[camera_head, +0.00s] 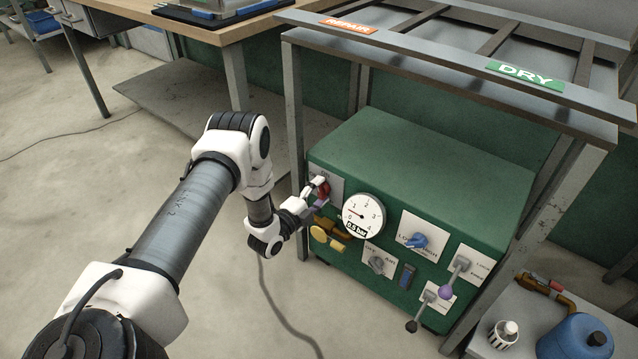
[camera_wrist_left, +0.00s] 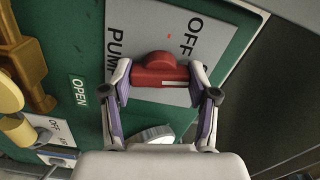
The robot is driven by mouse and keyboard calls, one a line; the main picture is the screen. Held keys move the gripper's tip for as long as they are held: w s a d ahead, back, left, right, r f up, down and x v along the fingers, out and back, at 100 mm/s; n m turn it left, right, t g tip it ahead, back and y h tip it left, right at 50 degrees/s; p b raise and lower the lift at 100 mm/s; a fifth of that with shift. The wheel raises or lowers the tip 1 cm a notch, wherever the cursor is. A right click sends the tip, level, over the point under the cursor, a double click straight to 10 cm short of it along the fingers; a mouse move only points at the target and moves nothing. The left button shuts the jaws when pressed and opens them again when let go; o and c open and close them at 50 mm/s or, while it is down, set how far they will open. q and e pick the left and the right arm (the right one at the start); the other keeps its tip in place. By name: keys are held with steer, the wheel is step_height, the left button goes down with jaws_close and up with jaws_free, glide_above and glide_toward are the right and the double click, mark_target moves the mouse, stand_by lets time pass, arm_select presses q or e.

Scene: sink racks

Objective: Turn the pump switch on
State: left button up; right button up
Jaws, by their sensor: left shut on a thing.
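The pump switch (camera_head: 324,188) is a red rotary knob on the upper left of the green machine's front. In the left wrist view the red knob (camera_wrist_left: 158,70) sits on a grey plate (camera_wrist_left: 172,30) with "OFF" and "PUMP" lettering. A short white mark shows on the knob. My left gripper (camera_head: 318,190) reaches the knob from the left, and its two fingers close on opposite sides of it in the left wrist view (camera_wrist_left: 160,76). The fingers partly cover the knob in the head view. My right gripper is not in view.
A pressure gauge (camera_head: 363,216) sits right of the switch, with a yellow-handled brass valve (camera_head: 328,238) below. A metal rack leg (camera_head: 294,120) stands left of the machine. Floor to the left is open.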

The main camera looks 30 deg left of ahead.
arm_select(q)
steer(key=shift+m+p, duration=1)
steer(key=shift+m, duration=0.3)
steer(key=o, duration=1.2)
steer(key=shift+c, duration=0.2)
steer(key=s, duration=1.2)
steer(key=shift+a, duration=0.45)
